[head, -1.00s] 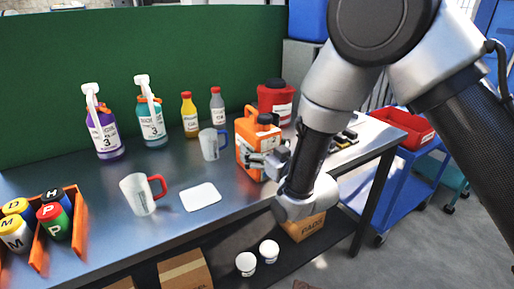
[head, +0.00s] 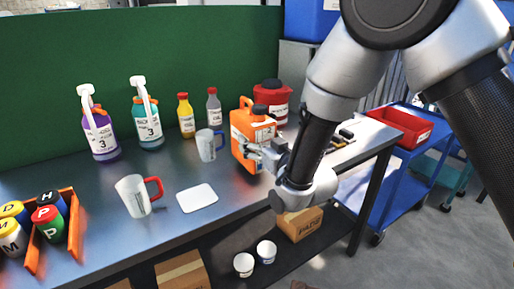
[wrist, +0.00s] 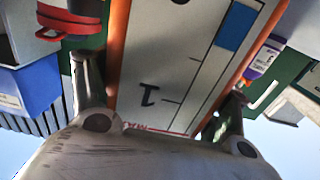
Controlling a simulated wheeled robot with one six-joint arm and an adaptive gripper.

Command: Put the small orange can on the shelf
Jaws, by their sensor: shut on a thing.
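The small orange can (head: 240,136) has a dark cap and a white label. In the head view it is at the right part of the workbench, upright, seemingly just above the top. My gripper (head: 268,154) is shut on it from its right side. In the wrist view the can's white label with a "1" (wrist: 165,60) fills the middle between the two fingers of my gripper (wrist: 160,100). A dark lower shelf (head: 322,229) shows under the bench; I cannot tell whether it is the task's shelf.
A red canister (head: 272,97) is behind the can, and a grey mug (head: 206,146) is left of it. A white pad (head: 197,198) and another mug (head: 134,197) lie further left. Cardboard boxes (head: 300,224) and white tubs (head: 244,264) occupy the lower shelf.

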